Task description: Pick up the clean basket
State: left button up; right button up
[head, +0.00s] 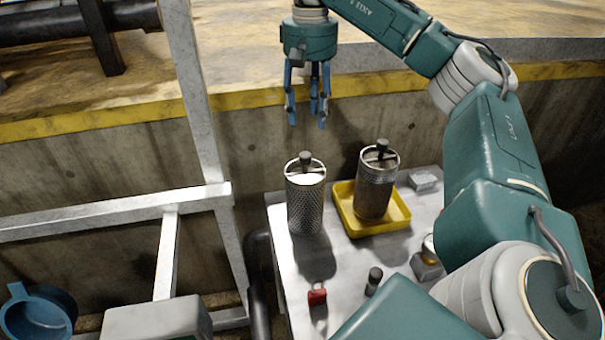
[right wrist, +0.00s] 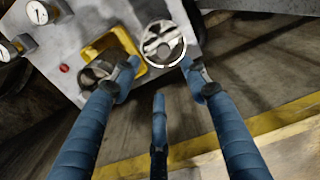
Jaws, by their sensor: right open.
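Two perforated metal cylinder baskets, each with a dark knob on top, stand upright on a grey table. The left basket (head: 305,207) has a bright, pale top and stands on the bare table; it looks like the clean one. It shows in the right wrist view (right wrist: 163,42), just beyond the fingertips. The other basket (head: 376,190) is darker and stands in a yellow tray (head: 398,219); it also shows in the right wrist view (right wrist: 96,73). My right gripper (head: 308,105), with three blue fingers, is open and empty, above and behind the left basket. My left gripper is out of view.
The grey table (head: 291,262) also carries a red item (head: 317,296), a small dark knob (head: 374,281) and a small grey block (head: 424,180). A grey metal frame (head: 215,195) stands left of the table. A concrete wall with a yellow edge (head: 235,102) is behind.

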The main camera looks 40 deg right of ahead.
aim_at(305, 155)
jog(key=f, duration=0.1)
jog(key=f+b, duration=0.1)
jog(key=shift+w+f, duration=0.25)
jog(key=shift+f, duration=0.5)
notch_tip(305, 155, down, 4)
jog(key=shift+f, duration=0.15)
jog(key=shift+f+p, duration=0.45)
jog(key=shift+f, duration=0.15)
jog(key=f, duration=0.1)
jog(key=f+p, duration=0.1)
jog(key=f, duration=0.1)
jog(key=shift+a+f, duration=0.25)
jog(key=shift+f, duration=0.5)
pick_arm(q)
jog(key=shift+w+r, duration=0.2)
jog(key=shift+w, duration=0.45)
pick_arm(e)
jog(key=shift+r, duration=0.1)
grip_shut()
